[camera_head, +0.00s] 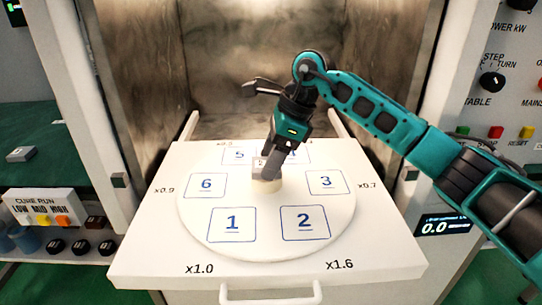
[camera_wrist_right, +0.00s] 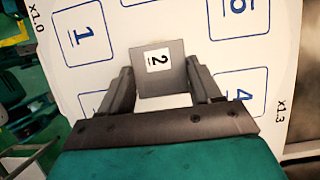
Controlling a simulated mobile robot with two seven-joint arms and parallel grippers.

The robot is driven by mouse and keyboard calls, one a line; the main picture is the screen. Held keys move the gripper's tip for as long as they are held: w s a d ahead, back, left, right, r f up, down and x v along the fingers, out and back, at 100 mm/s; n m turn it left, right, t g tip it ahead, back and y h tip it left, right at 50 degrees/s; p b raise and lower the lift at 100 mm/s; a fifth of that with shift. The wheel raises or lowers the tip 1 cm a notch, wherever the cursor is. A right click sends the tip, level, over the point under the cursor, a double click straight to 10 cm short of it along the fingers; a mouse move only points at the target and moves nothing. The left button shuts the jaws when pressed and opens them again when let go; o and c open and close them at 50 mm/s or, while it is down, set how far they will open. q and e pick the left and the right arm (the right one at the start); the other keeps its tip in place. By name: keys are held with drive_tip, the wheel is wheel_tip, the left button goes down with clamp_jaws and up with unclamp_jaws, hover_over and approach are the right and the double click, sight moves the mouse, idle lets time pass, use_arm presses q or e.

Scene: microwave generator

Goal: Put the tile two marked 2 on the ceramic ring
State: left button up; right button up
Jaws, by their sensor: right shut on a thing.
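My right gripper (camera_head: 270,155) comes down over the middle of the white turntable and is shut on a grey square tile (camera_head: 258,166). In the right wrist view the tile (camera_wrist_right: 160,68) sits between the fingers and its white label reads 2. A short cream ceramic ring (camera_head: 266,188) stands at the turntable's centre, just under the tile. I cannot tell whether the tile touches the ring or hangs slightly above it. The gripper and tile hide part of the ring. My left gripper is not in view.
The round turntable (camera_head: 265,245) has numbered squares and lies on a pulled-out white tray (camera_head: 140,262) before the open metal cavity (camera_head: 210,75). Another grey tile (camera_head: 22,154) lies on a green surface at left. Control panels flank the cavity.

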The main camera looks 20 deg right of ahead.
drive_tip(key=shift+f, duration=0.2)
idle(0.3)
drive_tip(key=o, duration=0.9)
drive_tip(key=shift+o, duration=1.7)
drive_tip(key=shift+o, duration=0.7)
